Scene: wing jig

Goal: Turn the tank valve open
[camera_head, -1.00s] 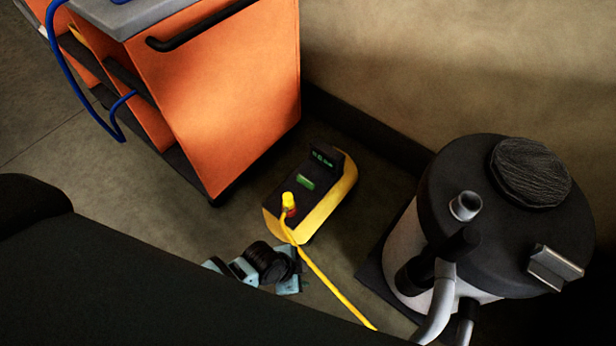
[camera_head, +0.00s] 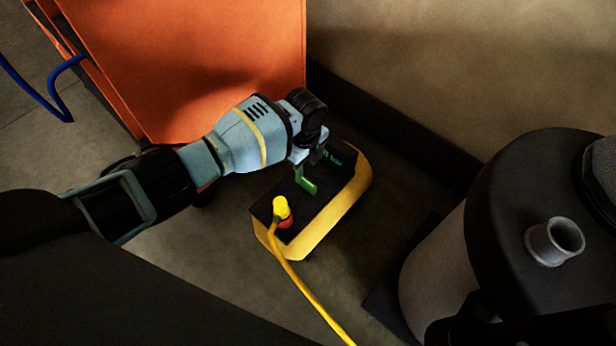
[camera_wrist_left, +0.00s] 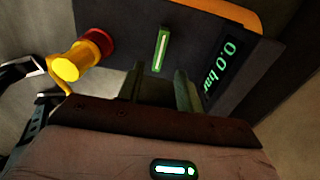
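The tank (camera_head: 335,212) is a low black-topped unit with yellow sides on the floor. Its valve is a green lever (camera_head: 306,184) on the top; it also shows as an upright green bar in the left wrist view (camera_wrist_left: 161,48). A display beside it reads 0.0 bar (camera_wrist_left: 228,68). My left gripper (camera_head: 305,168) is directly over the lever, pointing down. In the left wrist view its two fingers (camera_wrist_left: 160,78) are apart, with the lever in line with the gap between them. I cannot tell whether they touch it. My right gripper is not in view.
A yellow plug with a red collar (camera_head: 282,212) and yellow hose (camera_head: 310,296) sits at the tank's near end. An orange cart (camera_head: 190,60) stands behind, and a dark-lidded drum (camera_head: 500,200) to the right. A dark and silver part (camera_wrist_left: 35,80) at the wrist view's left edge is unclear.

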